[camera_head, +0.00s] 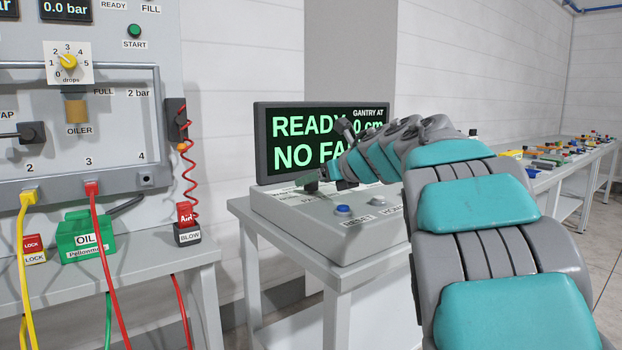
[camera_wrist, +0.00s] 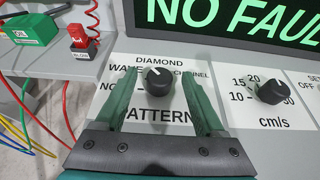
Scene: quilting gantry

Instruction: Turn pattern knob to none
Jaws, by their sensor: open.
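The pattern knob (camera_wrist: 160,82) is a round black knob on a white label in the wrist view. The label reads DIAMOND above, WAVE at upper left, CHANNEL at right, and NO, partly hidden, at left. A short white mark on the knob's top seems to point to the upper left, towards WAVE. My gripper (camera_wrist: 156,90) is open, with one green finger on each side of the knob. I cannot tell whether either finger touches it. In the head view my gripper (camera_head: 322,180) is over the console, and the knob cannot be made out there.
The speed knob (camera_wrist: 271,91), marked cm/s, stands right of the pattern knob. The display (camera_head: 290,140) rises behind the console (camera_head: 340,240) and reads READY and NO FAULT, partly covered by my arm. A blue reset button (camera_head: 342,210) is at the console's front. An oil can (camera_head: 82,240) stands left.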

